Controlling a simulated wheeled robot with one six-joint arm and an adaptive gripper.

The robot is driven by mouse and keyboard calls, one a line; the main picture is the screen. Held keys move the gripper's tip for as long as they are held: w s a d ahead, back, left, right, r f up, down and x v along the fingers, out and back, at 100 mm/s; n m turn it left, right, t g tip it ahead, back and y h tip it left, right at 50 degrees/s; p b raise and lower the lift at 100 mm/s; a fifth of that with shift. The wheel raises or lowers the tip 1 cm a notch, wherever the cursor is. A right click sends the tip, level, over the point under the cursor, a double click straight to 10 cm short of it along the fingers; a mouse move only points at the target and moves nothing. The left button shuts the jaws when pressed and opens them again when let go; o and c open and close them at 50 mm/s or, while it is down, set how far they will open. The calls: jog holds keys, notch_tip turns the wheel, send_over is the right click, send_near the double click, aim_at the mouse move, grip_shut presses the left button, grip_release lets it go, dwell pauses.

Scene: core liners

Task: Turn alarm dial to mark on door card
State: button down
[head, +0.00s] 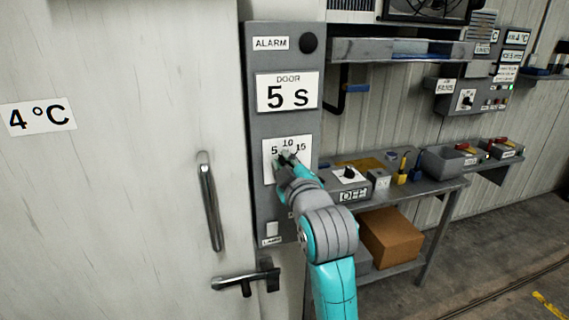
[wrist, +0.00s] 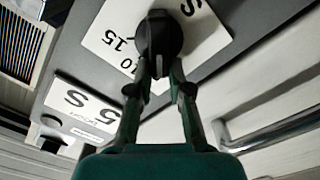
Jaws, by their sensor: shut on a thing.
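The grey alarm panel (head: 262,140) is mounted beside the white cold-room door. Its door card (head: 288,92) reads "DOOR 5 S". Below it is a white scale plate (head: 270,150) marked 5, 10 and 15. The dial (wrist: 158,35) is black and round in the wrist view, with the door card (wrist: 82,108) to its lower left. My gripper (head: 287,158) reaches the scale from the lower right and covers most of the dial in the head view. In the wrist view its fingertips (wrist: 159,80) are shut on the dial. I cannot tell which mark the dial points to.
A door handle (head: 210,200) and a lower latch (head: 246,279) stand out left of my arm. A workbench (head: 425,188) with switch boxes is on the right, with a cardboard box (head: 390,237) on its lower shelf. Floor on the far right is clear.

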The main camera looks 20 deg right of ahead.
jog(key=shift+w+f, duration=0.1)
jog(key=shift+f, duration=0.05)
jog(key=c, duration=1.1)
grip_release()
jog(key=shift+d, duration=0.1)
jog(key=shift+s, duration=3.75)
